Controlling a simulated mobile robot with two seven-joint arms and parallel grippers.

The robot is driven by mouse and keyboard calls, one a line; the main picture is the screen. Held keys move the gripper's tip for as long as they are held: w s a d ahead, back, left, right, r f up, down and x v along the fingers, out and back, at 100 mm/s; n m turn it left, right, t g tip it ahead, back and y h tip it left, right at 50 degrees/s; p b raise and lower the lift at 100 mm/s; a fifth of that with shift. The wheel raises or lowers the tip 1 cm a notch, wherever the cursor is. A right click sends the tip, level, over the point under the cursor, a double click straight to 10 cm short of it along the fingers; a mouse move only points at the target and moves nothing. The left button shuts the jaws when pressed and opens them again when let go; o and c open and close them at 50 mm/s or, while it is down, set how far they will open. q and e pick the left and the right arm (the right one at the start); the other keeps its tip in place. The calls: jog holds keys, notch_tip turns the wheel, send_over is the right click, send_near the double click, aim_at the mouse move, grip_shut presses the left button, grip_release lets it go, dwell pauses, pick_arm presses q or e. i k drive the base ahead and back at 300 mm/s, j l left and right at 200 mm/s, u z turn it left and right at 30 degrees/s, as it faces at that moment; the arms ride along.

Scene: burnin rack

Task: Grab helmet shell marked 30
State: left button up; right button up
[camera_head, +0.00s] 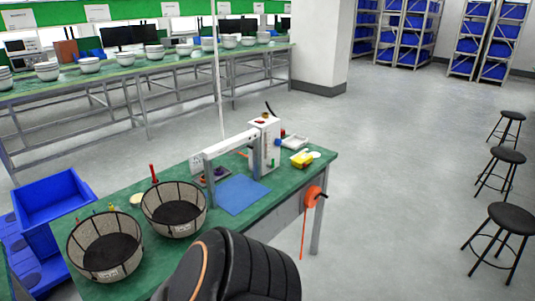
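No mark reading 30 can be made out in this view. White rounded bowl-like shells (47,71) stand in a row, some stacked, on the long green tables at the back; they may be helmet shells, and any marks on them are too small to read. Two round mesh-walled baskets with dark bottoms, a left one (76,238) and a right one (151,204), stand on the near green table (130,286). Each has a small pale label that I cannot read. Neither of my grippers shows; a dark arm part of mine covers the bottom middle.
The near table also holds a white bench device (264,145), a blue mat (241,194) and a yellow item (301,159). An orange wheel (312,196) hangs at its right edge. Blue bins (52,196) stand left. Black stools (508,154) line the right; the floor between is clear.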

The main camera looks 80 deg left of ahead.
aim_at(174, 209)
jog(key=u, duration=0.95)
jog(key=j+u, duration=0.1)
jog(key=u, duration=1.3)
jog(key=j+u, duration=0.1)
jog(key=u, duration=0.85)
jog(key=i, duration=0.05)
